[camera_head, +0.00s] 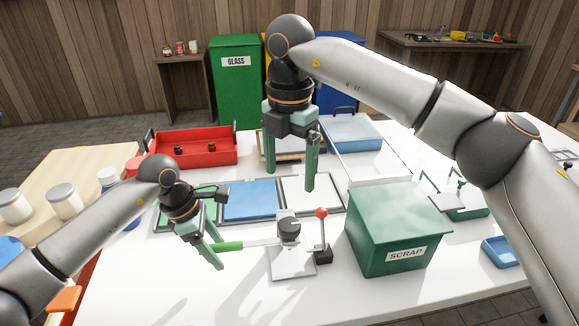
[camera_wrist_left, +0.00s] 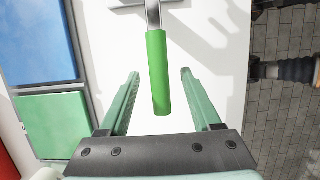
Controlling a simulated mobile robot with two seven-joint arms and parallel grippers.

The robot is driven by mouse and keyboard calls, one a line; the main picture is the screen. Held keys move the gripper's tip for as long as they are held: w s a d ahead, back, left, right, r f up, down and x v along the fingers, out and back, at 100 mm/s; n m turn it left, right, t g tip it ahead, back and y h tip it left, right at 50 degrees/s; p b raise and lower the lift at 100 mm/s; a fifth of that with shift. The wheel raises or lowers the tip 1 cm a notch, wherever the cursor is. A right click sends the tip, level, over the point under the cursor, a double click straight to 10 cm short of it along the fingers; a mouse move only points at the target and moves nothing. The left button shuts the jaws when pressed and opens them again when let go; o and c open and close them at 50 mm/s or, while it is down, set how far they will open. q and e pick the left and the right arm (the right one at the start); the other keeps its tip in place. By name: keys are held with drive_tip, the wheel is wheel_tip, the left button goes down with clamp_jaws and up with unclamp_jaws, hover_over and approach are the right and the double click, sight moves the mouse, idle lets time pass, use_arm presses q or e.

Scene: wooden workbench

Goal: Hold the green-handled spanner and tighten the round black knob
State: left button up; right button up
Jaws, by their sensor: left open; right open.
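The spanner's green handle (camera_head: 228,246) points left, and its metal shaft (camera_head: 262,242) reaches right to the round black knob (camera_head: 289,228). The knob stands upright on a grey metal plate (camera_head: 292,264) on the white bench. My left gripper (camera_head: 218,250) is open at the handle's free end. In the left wrist view the green handle (camera_wrist_left: 158,70) shows between the open fingers (camera_wrist_left: 160,74), with a gap on each side. My right gripper (camera_head: 290,180) is open and empty, pointing down above the bench behind the knob.
A red-balled lever (camera_head: 321,213) stands just right of the knob. The green SCRAP bin (camera_head: 398,240) is further right. Blue (camera_head: 249,200) and white trays lie behind, with a red crate (camera_head: 195,150) at the back left. The bench front is clear.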

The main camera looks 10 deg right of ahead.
use_arm(q)
drive_tip(key=shift+r, duration=0.15)
drive_tip(key=shift+r+p, duration=2.15)
drive_tip(key=shift+r, duration=1.45)
